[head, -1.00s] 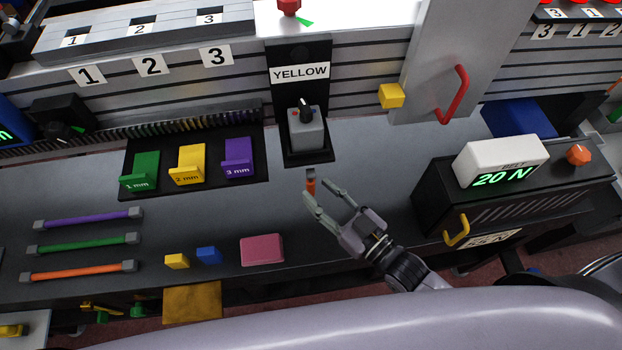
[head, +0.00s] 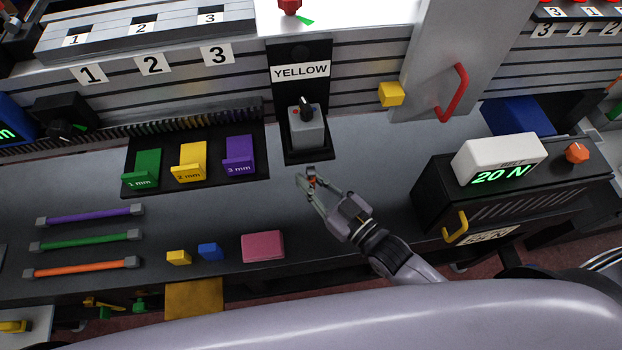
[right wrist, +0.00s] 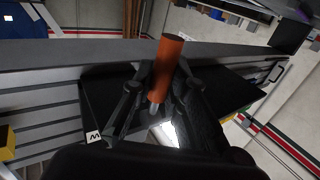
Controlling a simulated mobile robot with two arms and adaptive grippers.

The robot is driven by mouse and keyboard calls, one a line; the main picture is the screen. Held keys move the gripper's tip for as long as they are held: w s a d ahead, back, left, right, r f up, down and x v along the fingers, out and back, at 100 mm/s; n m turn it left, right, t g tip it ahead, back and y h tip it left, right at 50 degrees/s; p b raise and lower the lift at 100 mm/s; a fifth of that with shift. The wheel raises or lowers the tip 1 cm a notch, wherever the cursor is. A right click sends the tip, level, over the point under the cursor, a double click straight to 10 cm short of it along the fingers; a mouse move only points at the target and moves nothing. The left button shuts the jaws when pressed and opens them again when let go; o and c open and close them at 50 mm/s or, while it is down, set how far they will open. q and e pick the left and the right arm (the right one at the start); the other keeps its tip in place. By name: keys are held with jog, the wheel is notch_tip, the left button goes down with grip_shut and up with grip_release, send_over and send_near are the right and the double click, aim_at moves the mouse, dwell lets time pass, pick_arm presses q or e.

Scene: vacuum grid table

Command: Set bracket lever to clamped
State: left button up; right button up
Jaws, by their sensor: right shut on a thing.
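The lever's orange handle (head: 313,182) shows as a small orange patch between the fingers of my right gripper (head: 312,178), just in front of the black bracket (head: 308,155) under the YELLOW sign. In the right wrist view the handle is an orange cylinder (right wrist: 167,60) with a grey metal end, between the fingers of the right gripper (right wrist: 160,80). The right gripper is shut on it. A grey box (head: 308,131) with a black knob sits in the bracket. The handle's joint to the bracket is hidden. My left gripper is not in view.
Green, yellow and purple gauge blocks (head: 239,154) stand on a black mat at left. A pink block (head: 263,246) lies near the front edge. A black unit (head: 520,195) reading 20 N stands at right, with a red-handled door (head: 440,60) behind.

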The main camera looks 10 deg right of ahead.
grip_shut()
dwell(0.4)
jog(key=shift+w+f+b, duration=0.15)
jog(key=shift+f+b, duration=0.1)
jog(key=shift+b, duration=0.45)
jog(key=w+n+t+y+b, duration=0.1)
jog(key=n+b, duration=0.1)
jog(key=b, duration=0.2)
jog(key=w+n+t+y+b, duration=0.1)
jog(key=n+t+y+b, duration=0.1)
jog(key=b, duration=0.3)
jog(key=shift+r+y, duration=0.2)
jog(key=shift+y, duration=0.1)
jog(key=shift+w+r+n+y+b, duration=0.2)
jog(key=shift+r+n+y+b, duration=0.2)
jog(key=shift+n+y+b, duration=0.55)
jog(key=shift+m+h, duration=0.25)
